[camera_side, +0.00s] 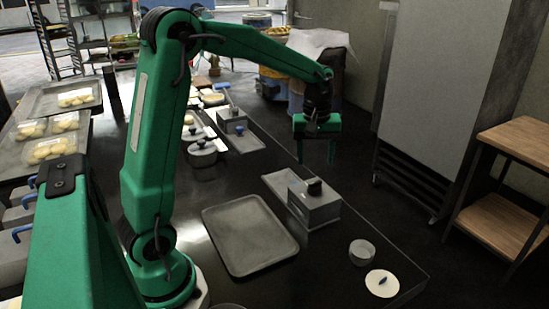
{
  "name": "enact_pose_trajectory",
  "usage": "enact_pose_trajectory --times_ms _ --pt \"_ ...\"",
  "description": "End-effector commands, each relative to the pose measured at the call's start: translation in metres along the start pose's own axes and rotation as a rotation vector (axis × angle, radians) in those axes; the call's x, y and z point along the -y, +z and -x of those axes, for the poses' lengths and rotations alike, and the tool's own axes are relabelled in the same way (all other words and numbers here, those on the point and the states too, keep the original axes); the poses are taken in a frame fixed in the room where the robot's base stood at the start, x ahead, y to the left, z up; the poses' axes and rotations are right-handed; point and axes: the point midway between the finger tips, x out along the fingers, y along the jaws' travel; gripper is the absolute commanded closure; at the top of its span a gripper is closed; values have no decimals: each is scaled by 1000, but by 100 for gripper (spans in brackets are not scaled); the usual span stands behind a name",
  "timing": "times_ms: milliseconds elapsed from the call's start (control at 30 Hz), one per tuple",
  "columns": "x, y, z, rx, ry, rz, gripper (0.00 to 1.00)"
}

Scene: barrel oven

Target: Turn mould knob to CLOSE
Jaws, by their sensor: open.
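My gripper (316,158) is open and empty, with its two green fingers pointing down. It hangs over the far right side of the dark worktop, above the grey box in the picture. The grey box (318,208) has a small black knob (314,186) on its top, and a flat plate extends to its left. The gripper and this knob are apart. I cannot read any mark around the knob, nor tell which way it is turned. A second, similar box (232,121) stands farther back.
An empty grey tray (250,235) lies in front of the box. A small round cup (362,252) and a white disc (381,284) are near the right corner. Lidded pots (202,153) and dough trays (50,150) are to the left. A wooden shelf (515,200) stands at right.

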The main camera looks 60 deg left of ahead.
Motion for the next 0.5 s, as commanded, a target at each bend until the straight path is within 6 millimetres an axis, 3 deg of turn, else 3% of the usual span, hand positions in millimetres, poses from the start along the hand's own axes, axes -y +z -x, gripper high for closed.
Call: enact_pose_trajectory --times_ms 200,500 --pt "-7 -19 -23 28 -36 106 41" --pt "-8 -23 -28 33 -43 130 41"
